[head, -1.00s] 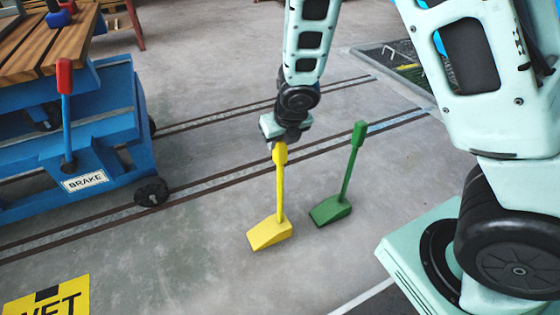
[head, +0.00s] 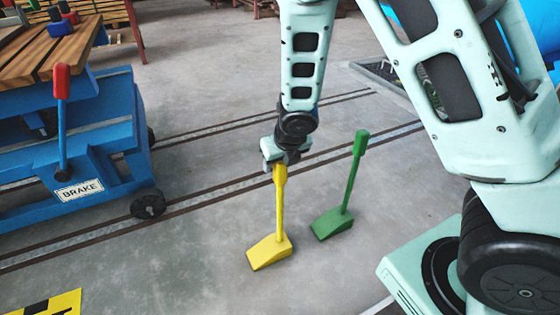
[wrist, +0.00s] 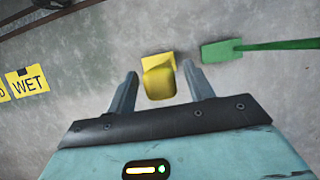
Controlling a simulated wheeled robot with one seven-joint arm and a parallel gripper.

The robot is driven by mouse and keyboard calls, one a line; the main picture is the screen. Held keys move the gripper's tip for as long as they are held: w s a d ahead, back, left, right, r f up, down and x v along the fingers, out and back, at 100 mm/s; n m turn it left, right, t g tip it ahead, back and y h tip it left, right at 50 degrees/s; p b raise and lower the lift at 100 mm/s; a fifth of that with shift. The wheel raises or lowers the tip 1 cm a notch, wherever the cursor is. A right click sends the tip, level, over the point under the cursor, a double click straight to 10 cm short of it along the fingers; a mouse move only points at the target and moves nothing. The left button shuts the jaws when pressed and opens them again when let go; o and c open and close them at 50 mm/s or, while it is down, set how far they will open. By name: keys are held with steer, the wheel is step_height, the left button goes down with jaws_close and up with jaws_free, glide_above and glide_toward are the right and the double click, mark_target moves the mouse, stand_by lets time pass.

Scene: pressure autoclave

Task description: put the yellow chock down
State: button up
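The yellow chock (head: 271,252) has a wedge foot and an upright handle (head: 280,205). In the head view its foot appears to rest on the floor, left of and nearer than the green chock (head: 332,223). My gripper (head: 280,165) is over the top of the yellow handle. In the wrist view my gripper (wrist: 161,82) has its two fingers spread on either side of the yellow handle's top (wrist: 160,84), with a visible gap on each side. Part of the yellow foot (wrist: 157,59) shows behind it. The green chock (wrist: 217,50) lies beyond the right finger.
A blue cart (head: 75,145) with a red-knobbed brake lever (head: 62,115) stands at left. Floor rails (head: 180,205) run behind the chocks. A yellow WET sign (wrist: 28,82) is on the floor at front left. Floor around the yellow chock is clear.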

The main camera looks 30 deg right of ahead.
steer(key=p+v, duration=0.6)
steer(key=v, duration=0.6)
steer(key=s+a+r+m+g, duration=0.1)
steer(key=s+a+r+m, duration=0.2)
steer(key=s+m, duration=0.4)
steer(key=s+a+r+m+g, duration=0.2)
steer(key=s+m, duration=0.6)
steer(key=m, duration=0.4)
steer(key=s+a+r+m+g, duration=0.1)
steer(key=s+a+r+m, duration=0.3)
steer(key=s+m, duration=0.3)
steer(key=shift+s+a+r+m+y, duration=0.2)
steer(key=shift+a+r+m+y, duration=0.1)
steer(key=shift+a+m, duration=0.75)
steer(key=shift+d, duration=0.15)
step_height(320, 180, up, 37)
steer(key=p, duration=3.7)
steer(key=shift+r, duration=0.2)
